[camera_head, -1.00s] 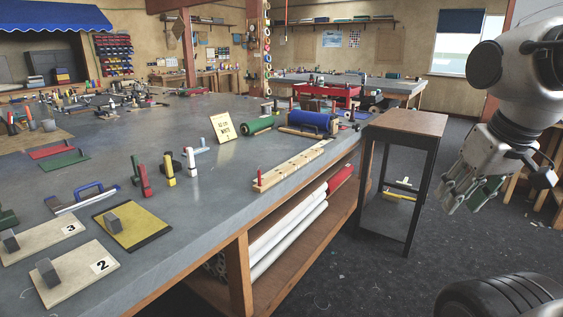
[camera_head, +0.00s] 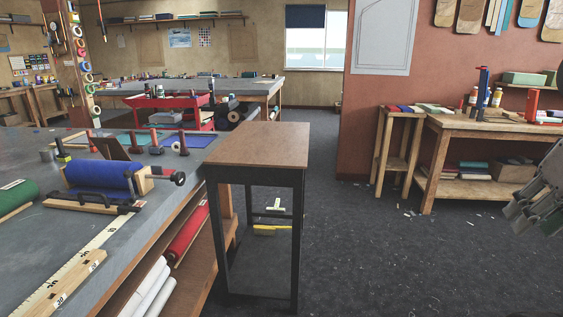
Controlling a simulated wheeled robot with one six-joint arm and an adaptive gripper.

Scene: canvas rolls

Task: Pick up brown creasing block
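I cannot make out a brown creasing block for certain in this view. My gripper (camera_head: 525,213) shows only in part at the right edge, in the air over the dark floor, far from the tables. The frame cuts it off, and I cannot tell whether its fingers are open or shut. I see nothing held in its visible part.
A small stand with a brown top (camera_head: 262,143) is in the middle. Left of it, the large grey table (camera_head: 50,245) bears a blue roll (camera_head: 100,177) and a wooden ruler strip (camera_head: 78,268). A wooden workbench (camera_head: 480,126) stands at right.

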